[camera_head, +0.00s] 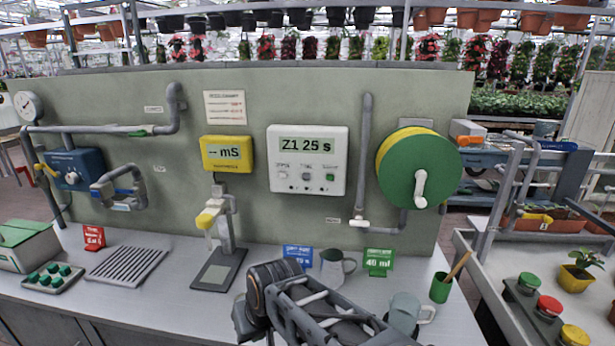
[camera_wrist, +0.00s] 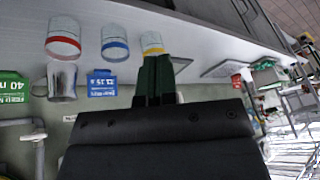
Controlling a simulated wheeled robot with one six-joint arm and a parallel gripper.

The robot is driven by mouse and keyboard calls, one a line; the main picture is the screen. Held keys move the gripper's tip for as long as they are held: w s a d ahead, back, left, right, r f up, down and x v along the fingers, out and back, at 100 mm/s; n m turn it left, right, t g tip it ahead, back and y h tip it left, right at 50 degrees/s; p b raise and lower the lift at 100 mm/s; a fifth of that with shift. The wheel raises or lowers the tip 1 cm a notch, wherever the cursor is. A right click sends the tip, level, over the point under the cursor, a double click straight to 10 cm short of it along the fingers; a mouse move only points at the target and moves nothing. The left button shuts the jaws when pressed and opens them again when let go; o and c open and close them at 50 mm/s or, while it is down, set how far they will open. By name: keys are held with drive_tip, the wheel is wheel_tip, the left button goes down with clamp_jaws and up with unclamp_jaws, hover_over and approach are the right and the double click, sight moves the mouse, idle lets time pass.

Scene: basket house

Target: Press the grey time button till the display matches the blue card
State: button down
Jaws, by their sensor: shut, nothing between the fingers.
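The white control box (camera_head: 308,160) is on the green panel. Its display (camera_head: 307,145) reads "Z1 25 s". A row of small buttons sits below, with a pale grey one (camera_head: 283,175) at left and a green one (camera_head: 330,177) at right; the labels are too small to read. The blue card (camera_head: 298,256) stands on the bench below, partly hidden by my arm. It also shows upside down in the wrist view (camera_wrist: 102,84); its figure is unclear. My gripper (camera_wrist: 156,75) is shut and empty, low over the bench and apart from the box.
A grey jug (camera_head: 337,268) and green card (camera_head: 378,262) stand right of the blue card. A yellow meter (camera_head: 227,153) hangs left of the box, above a stand (camera_head: 220,268). A grey pipe (camera_head: 365,155) and green reel (camera_head: 420,167) are at right.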

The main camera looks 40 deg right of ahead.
sight(306, 176)
drive_tip(key=w+d+r+m+t+y+p, duration=0.1)
drive_tip(key=w+d+r+m+t+p, duration=0.15)
drive_tip(key=w+d+r+m, duration=0.3)
drive_tip(key=w+d+r+m+t+y+p, duration=0.1)
drive_tip(key=w+d+r+m+t, duration=0.25)
drive_tip(key=w+m, duration=0.35)
drive_tip(key=w+d+r+m+t+h, duration=0.1)
drive_tip(key=w+d+r+m+h, duration=0.1)
drive_tip(key=d, duration=0.5)
drive_tip(key=w+d+r+m+t+h+p, duration=0.1)
drive_tip(key=w+d+r+m+h, duration=0.1)
drive_tip(key=d+m, duration=0.4)
drive_tip(key=shift+w+d+r+t, duration=0.4)
drive_tip(key=shift+w+d+r, duration=0.15)
drive_tip(key=shift+w, duration=0.6)
drive_tip(key=shift+w+p, duration=0.1)
drive_tip(key=shift+p, duration=0.2)
drive_tip(key=w+d+p, duration=0.3)
drive_tip(key=w+d, duration=0.3)
drive_tip(key=shift+w+d, duration=0.15)
drive_tip(key=shift+w, duration=0.05)
drive_tip(key=shift+w+d, duration=0.2)
